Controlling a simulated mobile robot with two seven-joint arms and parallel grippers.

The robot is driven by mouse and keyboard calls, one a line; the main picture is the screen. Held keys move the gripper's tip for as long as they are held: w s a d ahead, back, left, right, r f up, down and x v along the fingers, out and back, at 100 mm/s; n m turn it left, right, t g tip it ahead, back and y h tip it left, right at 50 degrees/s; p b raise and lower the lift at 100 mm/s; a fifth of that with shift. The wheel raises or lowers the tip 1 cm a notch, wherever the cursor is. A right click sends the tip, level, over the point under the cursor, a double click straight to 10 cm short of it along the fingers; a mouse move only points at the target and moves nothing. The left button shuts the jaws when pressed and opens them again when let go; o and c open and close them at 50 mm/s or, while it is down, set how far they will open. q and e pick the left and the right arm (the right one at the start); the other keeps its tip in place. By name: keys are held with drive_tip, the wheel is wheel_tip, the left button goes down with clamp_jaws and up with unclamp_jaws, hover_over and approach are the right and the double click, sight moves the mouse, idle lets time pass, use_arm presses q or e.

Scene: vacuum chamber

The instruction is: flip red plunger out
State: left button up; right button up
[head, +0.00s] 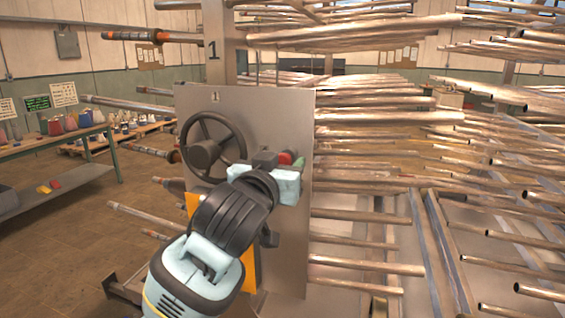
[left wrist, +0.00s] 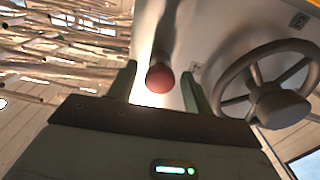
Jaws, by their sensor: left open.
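The red plunger (head: 285,158) sticks out of the upright grey panel (head: 270,112), to the right of the handwheel. In the left wrist view its round red knob (left wrist: 159,77) shows between my two fingers. My left gripper (head: 283,163) is open, with its fingers on either side of the knob and a gap visible on each side. The gripper hides part of the plunger in the head view. Whether a finger touches it cannot be told. My right gripper is not in view.
A dark handwheel (head: 212,148) is mounted on the panel close to the left of my gripper; it also shows in the left wrist view (left wrist: 278,104). Racks of metal pipes (head: 390,155) fill the right side. A workbench (head: 60,145) stands far left, with open floor before it.

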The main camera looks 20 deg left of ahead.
use_arm(q)
drive_tip(key=shift+w, duration=0.4)
drive_tip(key=shift+c, duration=0.2)
clamp_jaws()
drive_tip(key=shift+s, duration=1.4)
drive_tip(key=shift+c, duration=1.6)
unclamp_jaws()
drive_tip(key=shift+w+f, duration=0.1)
drive_tip(key=o, duration=0.4)
drive_tip(key=shift+c, duration=0.2)
